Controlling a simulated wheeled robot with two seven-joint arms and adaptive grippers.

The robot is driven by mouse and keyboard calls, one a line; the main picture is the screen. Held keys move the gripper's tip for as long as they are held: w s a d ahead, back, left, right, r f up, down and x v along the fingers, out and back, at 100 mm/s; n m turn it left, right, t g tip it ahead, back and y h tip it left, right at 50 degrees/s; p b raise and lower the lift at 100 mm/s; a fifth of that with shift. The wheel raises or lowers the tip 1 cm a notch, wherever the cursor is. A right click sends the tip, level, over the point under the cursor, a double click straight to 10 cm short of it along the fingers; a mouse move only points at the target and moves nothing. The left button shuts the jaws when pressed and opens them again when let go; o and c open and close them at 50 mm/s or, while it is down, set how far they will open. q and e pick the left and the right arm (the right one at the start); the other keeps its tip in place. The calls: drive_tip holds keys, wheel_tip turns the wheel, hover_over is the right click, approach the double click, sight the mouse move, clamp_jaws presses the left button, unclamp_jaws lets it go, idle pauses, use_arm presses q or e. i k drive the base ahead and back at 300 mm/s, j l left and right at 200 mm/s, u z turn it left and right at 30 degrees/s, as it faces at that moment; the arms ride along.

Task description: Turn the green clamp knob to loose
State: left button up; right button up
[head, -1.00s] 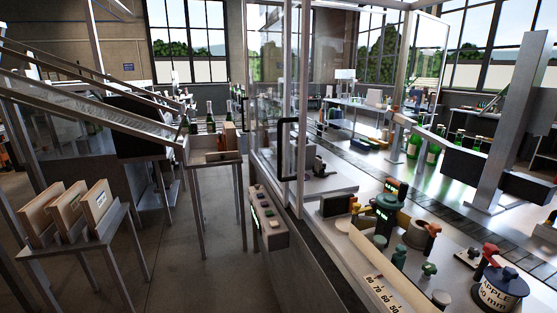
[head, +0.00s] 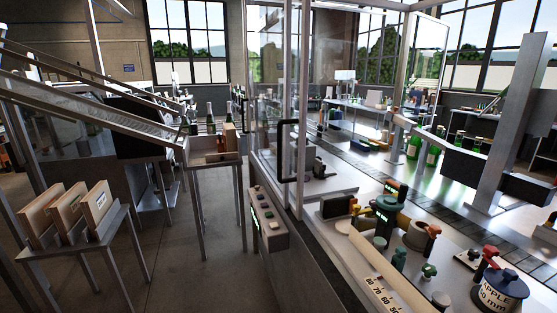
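Two small green knobs show on the steel bench at the lower right. One is a dark green upright knob (head: 399,259). The other is a lobed green knob (head: 429,271) just to its right. I cannot tell which of them is the clamp knob, or how far either is turned. Behind them stands a station with a dark teal round body (head: 385,204) and yellow parts. Neither of my grippers is in view, and nothing touches the knobs.
A numbered scale strip (head: 380,290) lies along the bench's front edge. A jar with a blue lid (head: 500,293) and a red knob (head: 490,252) stand to the right. A glass guard with a black handle (head: 283,150) rises at the left. A button box (head: 266,222) hangs in front.

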sight(429, 270)
drive_tip(key=z, duration=1.25)
drive_tip(key=k, duration=0.1)
